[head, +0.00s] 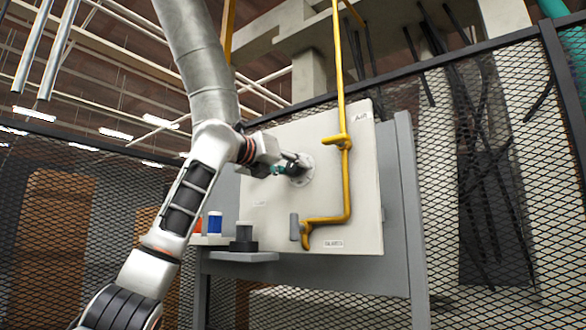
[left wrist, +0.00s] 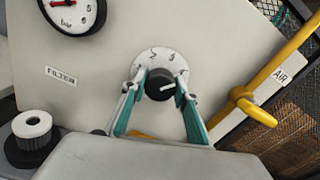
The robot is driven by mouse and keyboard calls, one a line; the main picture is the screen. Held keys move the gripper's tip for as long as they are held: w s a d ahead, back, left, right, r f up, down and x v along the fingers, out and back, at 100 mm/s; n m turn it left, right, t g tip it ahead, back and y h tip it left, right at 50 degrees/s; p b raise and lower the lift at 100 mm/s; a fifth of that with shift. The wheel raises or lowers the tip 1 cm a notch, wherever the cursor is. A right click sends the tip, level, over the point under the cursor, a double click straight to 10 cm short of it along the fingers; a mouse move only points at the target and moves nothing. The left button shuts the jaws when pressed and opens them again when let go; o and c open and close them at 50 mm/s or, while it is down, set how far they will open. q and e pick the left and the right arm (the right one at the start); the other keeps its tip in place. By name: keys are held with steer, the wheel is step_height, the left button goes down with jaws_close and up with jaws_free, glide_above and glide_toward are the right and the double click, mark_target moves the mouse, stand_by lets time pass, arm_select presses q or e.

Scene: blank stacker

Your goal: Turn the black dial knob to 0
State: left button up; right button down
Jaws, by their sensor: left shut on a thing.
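The black dial knob (left wrist: 159,84) sits on a round white dial plate (left wrist: 158,60) on the pale panel. Its white mark points to the right and slightly up in the left wrist view. A few digits show along the plate's upper edge, too small to read surely; I cannot make out the 0. My left gripper (left wrist: 162,88) has its teal-padded fingers on both sides of the knob, shut on it. In the head view my left gripper (head: 287,168) reaches the dial plate (head: 306,170) from the left and hides much of the knob. My right gripper is in neither view.
A yellow pipe (head: 346,185) runs down the panel (head: 330,120) right of the dial. A gauge (left wrist: 72,10) and a FILTER label (left wrist: 61,77) lie left of it. A grey shelf (head: 240,257) holds a dark cylinder-like part. Mesh fencing (head: 450,200) stands behind.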

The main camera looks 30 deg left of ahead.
arm_select(q)
steer(key=n, duration=0.8)
steer(key=shift+n, duration=0.4)
steer(key=n, duration=0.4)
steer(key=shift+n, duration=0.3)
steer(key=n, duration=0.4)
steer(key=n+b, duration=0.1)
steer(key=n, duration=0.4)
steer(key=shift+f, duration=0.1)
steer(key=n, duration=0.2)
steer(key=shift+n+b, duration=0.35)
steer(key=shift+n, duration=0.05)
steer(key=n+b, duration=0.1)
steer(key=n, duration=0.2)
steer(key=shift+n, duration=0.7)
steer(key=shift+n+b, duration=0.4)
steer(key=shift+n, duration=0.5)
steer(key=n+b, duration=0.1)
steer(key=n, duration=0.2)
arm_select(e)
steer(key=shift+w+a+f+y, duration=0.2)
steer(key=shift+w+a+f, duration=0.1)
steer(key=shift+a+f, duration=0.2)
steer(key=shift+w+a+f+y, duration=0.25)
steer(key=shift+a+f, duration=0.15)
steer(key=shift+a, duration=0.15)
arm_select(q)
steer(key=shift+n, duration=0.4)
